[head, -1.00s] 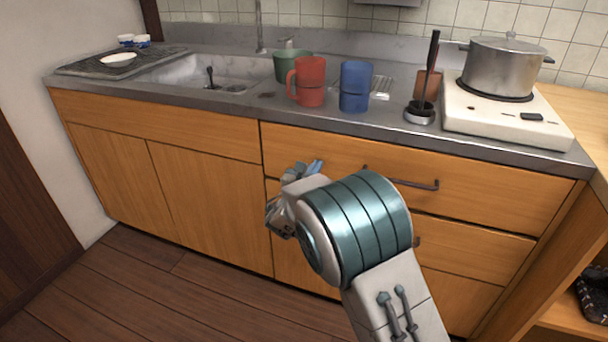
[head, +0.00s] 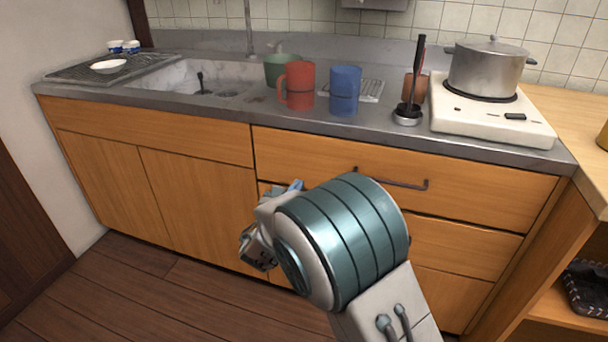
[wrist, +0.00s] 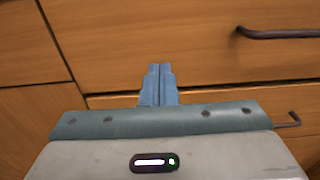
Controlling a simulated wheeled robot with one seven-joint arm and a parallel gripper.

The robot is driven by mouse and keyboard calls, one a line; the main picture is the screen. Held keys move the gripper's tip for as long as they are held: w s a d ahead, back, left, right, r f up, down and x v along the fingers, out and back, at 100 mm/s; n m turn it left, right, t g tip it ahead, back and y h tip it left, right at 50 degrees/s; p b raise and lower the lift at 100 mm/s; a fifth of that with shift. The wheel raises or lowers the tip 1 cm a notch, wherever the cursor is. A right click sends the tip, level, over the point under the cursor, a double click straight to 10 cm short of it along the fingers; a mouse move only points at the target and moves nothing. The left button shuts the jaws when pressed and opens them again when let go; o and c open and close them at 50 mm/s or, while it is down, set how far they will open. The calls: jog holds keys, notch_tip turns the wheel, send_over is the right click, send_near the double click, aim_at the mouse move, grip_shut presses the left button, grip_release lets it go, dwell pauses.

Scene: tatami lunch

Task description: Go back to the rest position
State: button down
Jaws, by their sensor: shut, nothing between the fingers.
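My gripper (wrist: 159,70) is shut and empty in the wrist view, its two blue fingers together in front of the wooden drawer fronts. In the head view only a bit of its blue fingers (head: 291,187) shows past my arm, in front of the cabinet and below the counter edge. My arm is folded low in the middle of the head view. I cannot tell how far the fingertips are from the drawers.
On the counter (head: 222,105) stand a red mug (head: 297,82), a blue mug (head: 345,88), a green pot (head: 283,68) and a stove (head: 490,118) with a steel pot (head: 487,70). Drawer handles (head: 392,182) stick out near my arm. The wooden floor (head: 150,300) at left is clear.

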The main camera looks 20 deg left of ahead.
jog(key=s, duration=0.6)
jog(key=w+d+r+m+g+h+p, duration=0.2)
jog(key=d+r+m+h+p, duration=0.25)
jog(key=d, duration=0.45)
jog(key=w+d+r+m+g+h+p, duration=0.25)
jog(key=d+r+m, duration=0.2)
jog(key=d, duration=0.45)
jog(key=s+d+r+m+g+h+p, duration=0.1)
jog(key=s+d+r+m+g+p, duration=0.15)
jog(key=d, duration=0.25)
jog(key=s+d+r+m+g+h+p, duration=0.1)
jog(key=d+r+m+p, duration=0.15)
jog(key=d, duration=0.35)
jog(key=s+d+r+m+g+h+p, duration=0.1)
jog(key=d+r+m+g+p, duration=0.1)
jog(key=d+m, duration=0.25)
jog(key=s+d+r+m+g+y+p, duration=0.4)
jog(key=s+d+r+m+g+p, duration=0.3)
jog(key=s+d+m, duration=0.35)
jog(key=s+a+r+m+t+y+p, duration=0.1)
jog(key=s+r+m+y+p, duration=0.3)
jog(key=s+r+m+p, duration=0.3)
jog(key=shift+s+a+r+m+t+y, duration=0.25)
jog(key=shift+s+m+t+y, duration=0.15)
jog(key=shift+m, duration=0.1)
jog(key=shift+w, duration=0.1)
